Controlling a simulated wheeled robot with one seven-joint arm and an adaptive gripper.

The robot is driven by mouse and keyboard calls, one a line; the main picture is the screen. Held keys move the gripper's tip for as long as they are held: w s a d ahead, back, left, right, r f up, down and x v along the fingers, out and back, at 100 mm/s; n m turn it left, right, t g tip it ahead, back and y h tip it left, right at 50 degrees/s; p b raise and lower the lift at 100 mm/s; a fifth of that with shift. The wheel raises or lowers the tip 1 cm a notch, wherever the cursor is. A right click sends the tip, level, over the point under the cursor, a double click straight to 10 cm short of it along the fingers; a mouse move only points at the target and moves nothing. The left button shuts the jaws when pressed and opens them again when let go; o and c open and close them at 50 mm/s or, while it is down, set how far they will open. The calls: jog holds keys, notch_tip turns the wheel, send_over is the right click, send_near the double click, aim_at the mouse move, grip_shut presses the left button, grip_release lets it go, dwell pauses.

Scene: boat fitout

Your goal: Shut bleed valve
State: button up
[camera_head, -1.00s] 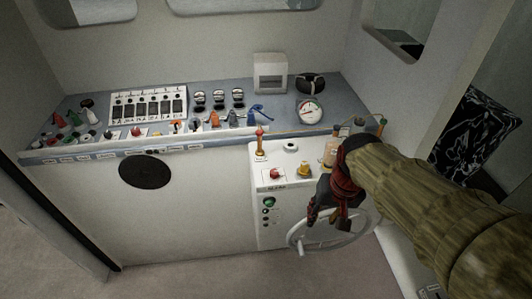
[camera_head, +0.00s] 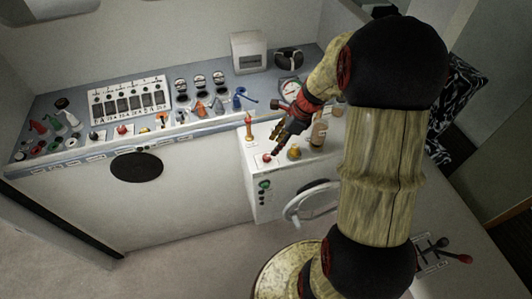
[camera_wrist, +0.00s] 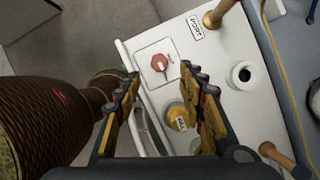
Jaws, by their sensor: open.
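A yellow knob (camera_head: 293,152) and a red knob (camera_head: 266,157) sit on top of the white console (camera_head: 262,183). I cannot read for certain which is marked as the bleed valve. In the wrist view the yellow knob (camera_wrist: 178,116), with a small label on it, shows between my fingers, and the red knob (camera_wrist: 159,62) on a white square plate lies just beyond the fingertips. My gripper (camera_head: 278,141) is open and empty above the console, pointing down near the two knobs. It also shows in the wrist view (camera_wrist: 159,75). No contact is visible.
A lever with an orange-red top (camera_head: 249,127) stands at the console's left rear, and a brown-handled lever (camera_head: 318,130) at its right. A handwheel (camera_head: 310,203) is on the console's front. A blue-grey dashboard (camera_head: 215,118) with several switches and levers runs behind.

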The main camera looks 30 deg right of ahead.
aim_at(267, 156)
jog(key=x, duration=0.7)
jog(key=shift+a+f, duration=0.1)
jog(key=shift+f, duration=0.1)
jog(key=shift+c, duration=0.3)
grip_shut()
